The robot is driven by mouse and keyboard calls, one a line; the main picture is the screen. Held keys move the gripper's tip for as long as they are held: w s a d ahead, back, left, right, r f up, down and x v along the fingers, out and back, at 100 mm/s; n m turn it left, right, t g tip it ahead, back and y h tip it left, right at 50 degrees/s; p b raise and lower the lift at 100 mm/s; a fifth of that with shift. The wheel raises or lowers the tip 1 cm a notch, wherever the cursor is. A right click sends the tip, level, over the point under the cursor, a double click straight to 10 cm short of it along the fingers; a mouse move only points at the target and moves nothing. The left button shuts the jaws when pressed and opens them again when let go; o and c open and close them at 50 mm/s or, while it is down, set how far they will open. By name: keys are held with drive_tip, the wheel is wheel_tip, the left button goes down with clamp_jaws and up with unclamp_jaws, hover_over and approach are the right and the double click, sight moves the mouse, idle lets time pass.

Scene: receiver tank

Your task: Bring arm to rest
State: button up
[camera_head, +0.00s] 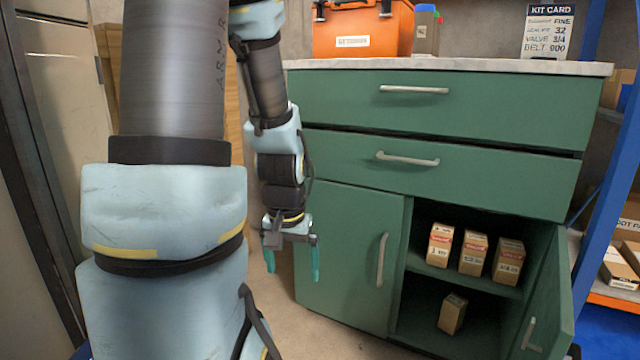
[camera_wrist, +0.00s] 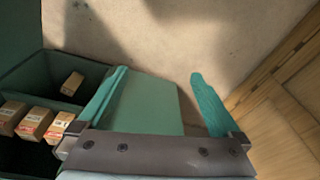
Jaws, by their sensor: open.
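My gripper (camera_head: 292,262) hangs down in front of the green cabinet, left of its shut left door (camera_head: 345,250). Its two teal fingers are apart with nothing between them. In the wrist view my gripper (camera_wrist: 160,100) also shows open and empty, with floor and the green door behind it. My arm bends down from the top left of the head view.
The cabinet's right door (camera_head: 547,300) stands open. Three small boxes (camera_head: 473,254) stand on its upper shelf and one box (camera_head: 452,314) is below. An orange case (camera_head: 362,30) sits on top. A blue rack (camera_head: 610,150) stands right.

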drive_tip(key=s+a+r+n+p, duration=0.1)
drive_tip(key=s+r+p, duration=0.2)
drive_tip(key=r+p, duration=3.5)
wheel_tip(320, 180, up, 3)
drive_tip(key=shift+s+n, duration=0.2)
drive_tip(key=shift+n, duration=0.1)
